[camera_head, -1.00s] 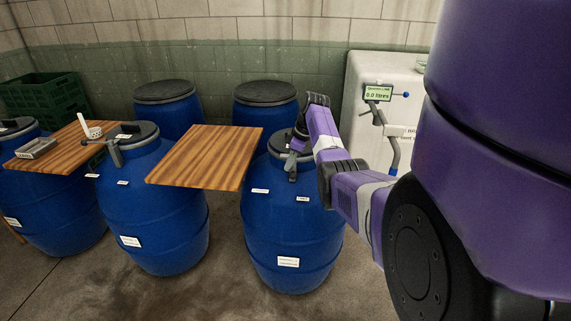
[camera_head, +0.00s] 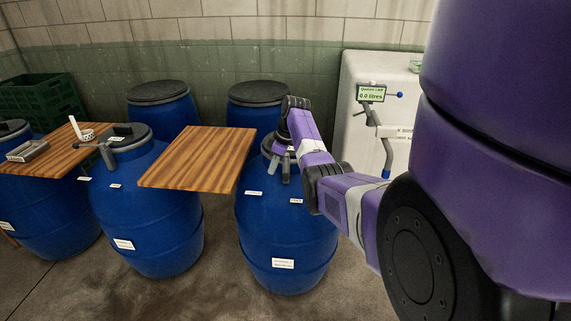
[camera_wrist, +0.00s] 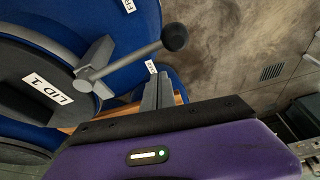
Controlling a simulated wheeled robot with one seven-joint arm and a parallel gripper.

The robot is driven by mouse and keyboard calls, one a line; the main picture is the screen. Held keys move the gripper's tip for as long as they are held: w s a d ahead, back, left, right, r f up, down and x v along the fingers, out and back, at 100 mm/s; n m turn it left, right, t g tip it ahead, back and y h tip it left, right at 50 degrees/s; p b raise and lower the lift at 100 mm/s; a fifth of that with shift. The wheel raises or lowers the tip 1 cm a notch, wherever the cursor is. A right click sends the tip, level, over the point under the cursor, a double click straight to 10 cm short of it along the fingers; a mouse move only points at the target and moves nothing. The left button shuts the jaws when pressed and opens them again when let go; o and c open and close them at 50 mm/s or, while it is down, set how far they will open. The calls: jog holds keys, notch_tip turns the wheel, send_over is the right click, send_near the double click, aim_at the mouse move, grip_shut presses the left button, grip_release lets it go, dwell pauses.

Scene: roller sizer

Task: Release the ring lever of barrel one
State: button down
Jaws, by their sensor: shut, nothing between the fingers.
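Barrel one (camera_head: 287,235) is the blue barrel at the front, right of the wooden board, in the head view. Its dark lid reads "LID 1" in the wrist view (camera_wrist: 48,89). The grey ring lever (camera_wrist: 125,65) sticks out from the ring clamp, outward past the rim, and ends in a black knob (camera_wrist: 175,37). My gripper (camera_wrist: 160,78) is shut and empty. Its grey fingertips are beside the lever, close to its shaft; I cannot tell whether they touch. In the head view my wrist covers most of the lid.
A wooden board (camera_head: 197,158) lies left of barrel one. Another barrel (camera_head: 145,215) with its own lever stands further left, near a second board with small items (camera_head: 27,151). Two barrels stand behind. A white tank (camera_head: 347,120) with a "0.0 litres" display stands right.

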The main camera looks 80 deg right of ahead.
jog(key=b+v, duration=0.1)
jog(key=v, duration=0.8)
jog(key=shift+w+d+r+b, duration=0.15)
jog(key=shift+d+r+b, duration=0.25)
jog(key=shift+r, duration=0.1)
